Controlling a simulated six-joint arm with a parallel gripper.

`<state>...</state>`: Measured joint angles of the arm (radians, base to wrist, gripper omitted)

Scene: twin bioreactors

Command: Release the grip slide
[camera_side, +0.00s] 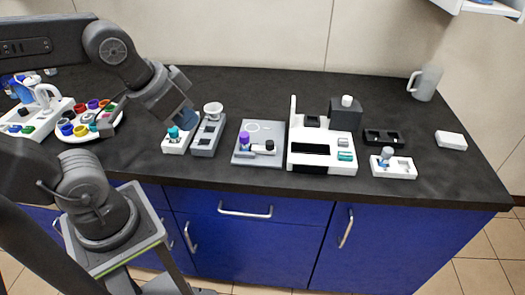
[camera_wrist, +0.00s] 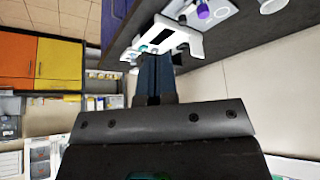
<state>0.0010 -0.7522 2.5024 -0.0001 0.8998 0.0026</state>
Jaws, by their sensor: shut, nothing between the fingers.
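My gripper (camera_side: 187,118) is at the left part of the bench in the side view, pointing down and to the right. Its blue fingers are together and empty, just above a white stand (camera_side: 176,147) with a teal-topped vessel (camera_side: 173,132). In the wrist view the shut fingers (camera_wrist: 154,75) point toward a white unit (camera_wrist: 187,40) with a teal part (camera_wrist: 144,47). I cannot tell which part is the grip slide. Whether the fingertips touch anything is also unclear.
A grey stand with a white cup (camera_side: 213,108) is close on the right. Farther right are a grey plate with a purple-topped item (camera_side: 244,138), a white station (camera_side: 319,163) and a black tray (camera_side: 384,138). A round tray of coloured pots (camera_side: 88,126) is left. The front bench strip is clear.

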